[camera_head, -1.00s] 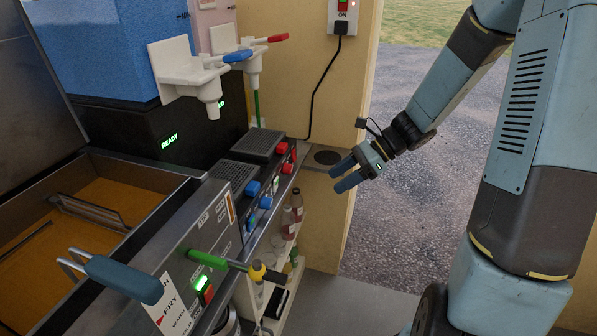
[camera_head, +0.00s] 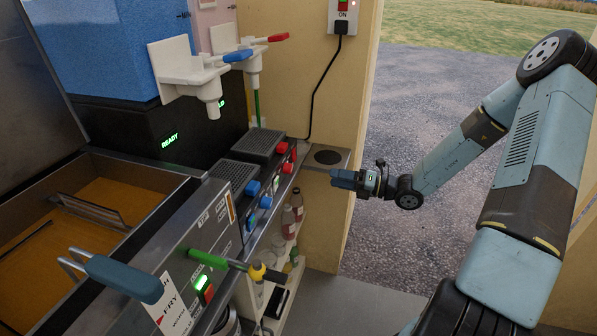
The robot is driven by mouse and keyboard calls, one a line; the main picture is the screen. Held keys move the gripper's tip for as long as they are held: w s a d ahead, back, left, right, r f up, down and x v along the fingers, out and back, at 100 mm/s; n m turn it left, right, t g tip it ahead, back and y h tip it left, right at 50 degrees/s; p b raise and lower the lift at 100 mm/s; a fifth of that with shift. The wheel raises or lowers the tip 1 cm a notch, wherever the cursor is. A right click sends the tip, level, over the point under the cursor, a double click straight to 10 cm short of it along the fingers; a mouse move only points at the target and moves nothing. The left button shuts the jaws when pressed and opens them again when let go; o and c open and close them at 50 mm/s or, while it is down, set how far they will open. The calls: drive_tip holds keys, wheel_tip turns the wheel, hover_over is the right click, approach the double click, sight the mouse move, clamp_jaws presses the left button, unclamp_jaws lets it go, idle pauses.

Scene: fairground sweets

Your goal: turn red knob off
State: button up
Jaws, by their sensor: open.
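Red knobs sit on the front of the slush machine's base; one red knob (camera_head: 282,148) is upper and another red knob (camera_head: 287,167) is just below it. Blue knobs (camera_head: 253,187) sit nearer on the same panel. My gripper (camera_head: 336,178) is to the right of the red knobs, apart from them, pointing left at about the height of the lower one. It is open and empty, seen nearly edge-on, so the gap between its fingers is hard to see. The exact setting of the knobs is too small to tell.
A blue tap lever (camera_head: 237,56) and a red tap lever (camera_head: 278,37) stick out above the drip grilles. A small ledge (camera_head: 340,153) is behind my gripper. Bottles (camera_head: 297,203) stand on a shelf below. A fryer (camera_head: 190,255) with handles is at near left.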

sight(288, 168)
drive_tip(key=x, duration=1.3)
drive_tip(key=shift+w+a, duration=0.15)
drive_tip(key=shift+a, duration=0.15)
drive_tip(key=shift+c, duration=0.4)
